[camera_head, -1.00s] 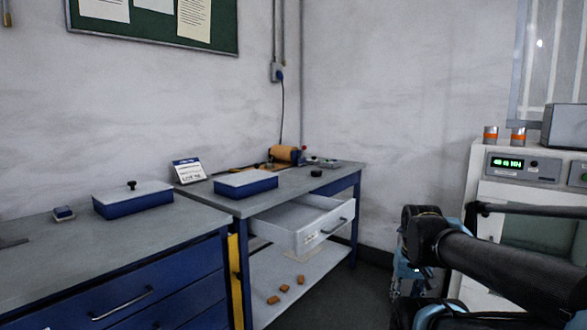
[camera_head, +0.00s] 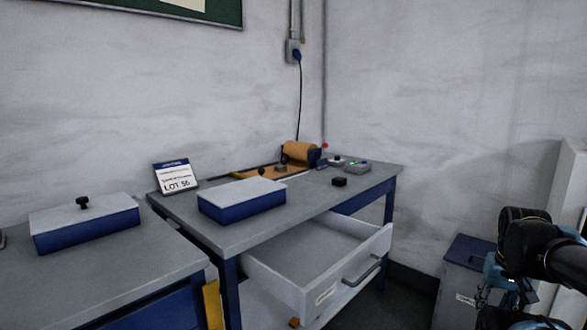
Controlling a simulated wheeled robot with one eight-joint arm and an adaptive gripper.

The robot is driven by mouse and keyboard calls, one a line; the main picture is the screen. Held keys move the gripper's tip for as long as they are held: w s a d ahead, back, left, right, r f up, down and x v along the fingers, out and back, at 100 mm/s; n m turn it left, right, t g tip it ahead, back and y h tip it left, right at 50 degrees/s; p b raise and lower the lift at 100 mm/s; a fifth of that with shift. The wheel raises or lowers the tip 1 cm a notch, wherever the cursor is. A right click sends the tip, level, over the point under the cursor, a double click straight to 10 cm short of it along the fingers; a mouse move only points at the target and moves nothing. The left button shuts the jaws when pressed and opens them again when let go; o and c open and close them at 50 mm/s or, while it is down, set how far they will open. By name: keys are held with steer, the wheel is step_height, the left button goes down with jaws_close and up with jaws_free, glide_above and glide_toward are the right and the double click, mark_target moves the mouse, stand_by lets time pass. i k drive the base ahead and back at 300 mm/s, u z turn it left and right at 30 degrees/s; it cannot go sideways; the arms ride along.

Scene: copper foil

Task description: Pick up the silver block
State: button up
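I cannot pick out a block that is clearly silver. A small dark block (camera_head: 339,181) lies on the right part of the grey workbench (camera_head: 225,235). Another small dark piece (camera_head: 281,169) lies farther back, near the copper-coloured roll (camera_head: 298,152); its colour is hard to tell. Part of my arm (camera_head: 530,240) shows at the right edge, well away from the bench top. The fingers of my gripper do not show.
A blue box with a pale lid (camera_head: 243,205) stands on the bench beside a LOT sign (camera_head: 175,177). An open, empty-looking drawer (camera_head: 315,287) juts out below. A second lidded box (camera_head: 85,231) stands on the left bench. A grey-blue bin (camera_head: 462,285) stands right.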

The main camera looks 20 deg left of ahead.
mark_target(280, 168)
steer(key=u, duration=0.3)
steer(key=i, duration=1.35)
steer(key=u, duration=0.4)
